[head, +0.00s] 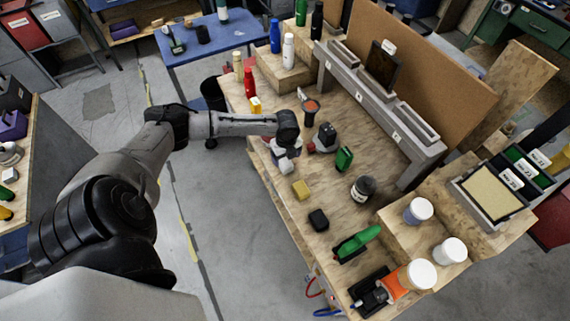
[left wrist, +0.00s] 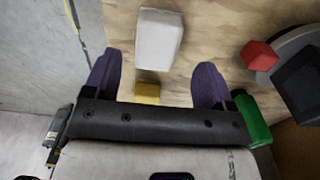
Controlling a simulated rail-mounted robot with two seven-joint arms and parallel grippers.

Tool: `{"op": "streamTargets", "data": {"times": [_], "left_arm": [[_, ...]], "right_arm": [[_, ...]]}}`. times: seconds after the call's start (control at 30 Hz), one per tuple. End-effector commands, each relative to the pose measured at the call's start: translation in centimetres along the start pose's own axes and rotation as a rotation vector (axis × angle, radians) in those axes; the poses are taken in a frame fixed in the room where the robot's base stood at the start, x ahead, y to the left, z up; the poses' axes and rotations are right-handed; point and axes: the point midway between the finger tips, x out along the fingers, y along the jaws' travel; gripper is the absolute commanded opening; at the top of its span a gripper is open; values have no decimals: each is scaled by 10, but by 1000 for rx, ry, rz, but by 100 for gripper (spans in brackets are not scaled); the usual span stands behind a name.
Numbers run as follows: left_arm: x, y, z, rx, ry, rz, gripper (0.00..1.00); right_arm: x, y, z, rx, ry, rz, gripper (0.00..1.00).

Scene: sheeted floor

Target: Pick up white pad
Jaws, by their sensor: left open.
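The white pad (left wrist: 158,40) is a pale block on the wooden bench top in the left wrist view. It lies ahead of my left gripper (left wrist: 158,82), roughly in line with the gap between the two purple fingers. The fingers stand wide apart and do not touch it. In the head view my left gripper (head: 283,150) hangs over the near edge of the bench. Pale shapes show under it there, and I cannot tell pad from gripper. My right gripper is not in view.
A yellow block (head: 301,189), a black block (head: 318,219), a green box (head: 344,159) and a dark device with red parts (head: 325,138) stand close by on the bench (head: 280,202). Bottles and a grey rack (head: 362,98) stand farther back. Grey floor lies left of the bench.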

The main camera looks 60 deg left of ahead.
Motion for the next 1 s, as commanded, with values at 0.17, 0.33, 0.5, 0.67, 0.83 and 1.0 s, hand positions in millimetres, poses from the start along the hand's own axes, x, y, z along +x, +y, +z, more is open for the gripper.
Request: {"op": "streamTargets", "data": {"times": [0.17,0.33,0.5,0.67,0.83,1.0], "left_arm": [[24,4,0,-1,2,2,78],[42,4,1,0,0,1,78],[48,4,1,1,0,0,78],[48,4,1,1,0,0,78],[48,4,1,1,0,0,64],[48,4,1,0,0,0,48]], "right_arm": [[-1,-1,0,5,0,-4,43],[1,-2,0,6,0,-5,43],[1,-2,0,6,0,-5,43],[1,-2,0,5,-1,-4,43],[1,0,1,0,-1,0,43],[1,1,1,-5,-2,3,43]]}}
